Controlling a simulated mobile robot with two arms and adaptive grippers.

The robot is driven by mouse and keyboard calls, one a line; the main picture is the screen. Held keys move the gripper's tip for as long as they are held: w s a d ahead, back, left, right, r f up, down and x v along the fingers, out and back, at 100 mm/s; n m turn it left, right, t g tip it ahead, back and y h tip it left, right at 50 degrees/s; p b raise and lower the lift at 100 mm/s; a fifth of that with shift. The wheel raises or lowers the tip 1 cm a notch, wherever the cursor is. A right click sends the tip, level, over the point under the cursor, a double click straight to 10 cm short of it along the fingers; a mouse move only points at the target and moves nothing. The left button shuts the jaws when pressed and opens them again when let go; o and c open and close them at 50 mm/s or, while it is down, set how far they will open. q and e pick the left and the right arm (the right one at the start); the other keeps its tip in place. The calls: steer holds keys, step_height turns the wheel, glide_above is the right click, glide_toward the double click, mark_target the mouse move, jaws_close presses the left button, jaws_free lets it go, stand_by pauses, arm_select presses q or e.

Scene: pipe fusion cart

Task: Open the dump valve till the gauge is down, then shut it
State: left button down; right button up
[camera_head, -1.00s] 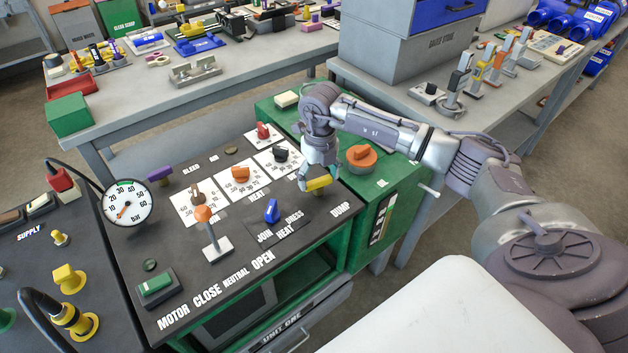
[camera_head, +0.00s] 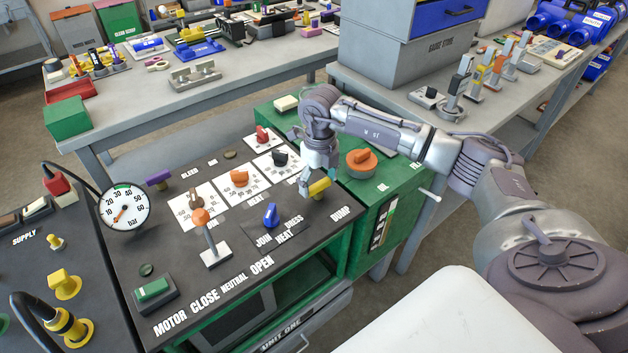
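The yellow dump valve handle (camera_head: 320,188) is on the dark panel beside the DUMP label. My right gripper (camera_head: 306,188) points down at the handle's left end, very close to it. Its fingers are small and partly overlap the handle, so I cannot tell whether they grip or only touch it. The round white gauge (camera_head: 125,207), marked in bar, stands at the panel's left edge. Its orange needle points to the lower left, near the low end of the scale. My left gripper is out of view.
An orange-knobbed lever (camera_head: 207,238), a blue knob (camera_head: 270,214) and a black knob (camera_head: 280,158) stand left of my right gripper. An orange round knob (camera_head: 361,160) sits on the green cabinet to the right. A purple handle (camera_head: 158,178) is near the gauge.

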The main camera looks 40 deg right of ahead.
mark_target(318, 185)
steer(key=o, duration=0.3)
steer(key=shift+a, duration=0.1)
step_height(318, 185, up, 12)
steer(key=shift+r, duration=0.15)
stand_by(0.3)
stand_by(0.5)
